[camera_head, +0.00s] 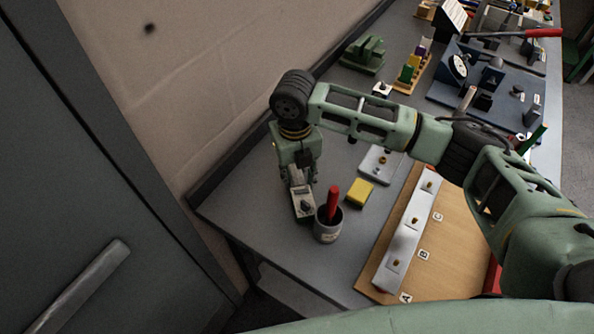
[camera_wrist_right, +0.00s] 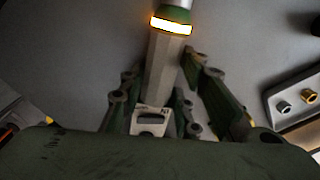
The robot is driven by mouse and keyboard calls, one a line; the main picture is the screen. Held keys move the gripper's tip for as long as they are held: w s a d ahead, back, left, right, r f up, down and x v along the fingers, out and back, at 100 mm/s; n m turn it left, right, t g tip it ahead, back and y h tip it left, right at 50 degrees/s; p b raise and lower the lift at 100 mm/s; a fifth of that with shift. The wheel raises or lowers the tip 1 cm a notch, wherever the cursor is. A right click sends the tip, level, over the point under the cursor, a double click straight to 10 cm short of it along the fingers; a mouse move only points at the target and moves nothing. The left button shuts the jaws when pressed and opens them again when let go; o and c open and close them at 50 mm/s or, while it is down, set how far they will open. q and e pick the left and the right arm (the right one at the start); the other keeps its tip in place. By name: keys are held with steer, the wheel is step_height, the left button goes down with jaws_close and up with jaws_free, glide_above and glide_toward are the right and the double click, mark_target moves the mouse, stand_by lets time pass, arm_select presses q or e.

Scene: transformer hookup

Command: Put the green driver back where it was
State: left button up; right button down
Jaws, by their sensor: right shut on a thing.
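A pale block with a dark window sits between the fingers. In the head view a small grey box with a dark dial (camera_head: 303,203) shows at the fingertips; I cannot tell if it belongs to the driver. My left gripper is not in view.
A grey cup (camera_head: 327,232) with a red-handled tool (camera_head: 333,198) stands right beside the gripper. A yellow block (camera_head: 359,193), a grey plate with studs (camera_head: 380,164) and a wooden board with a metal bar (camera_head: 408,232) lie to the right.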

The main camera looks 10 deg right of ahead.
mark_target(295, 175)
steer(key=c, duration=1.3)
jaws_free()
steer(key=shift+f, duration=0.1)
step_height(295, 175, up, 12)
steer(key=b, duration=0.2)
steer(key=shift+a, duration=0.15)
steer(key=shift+r, duration=0.2)
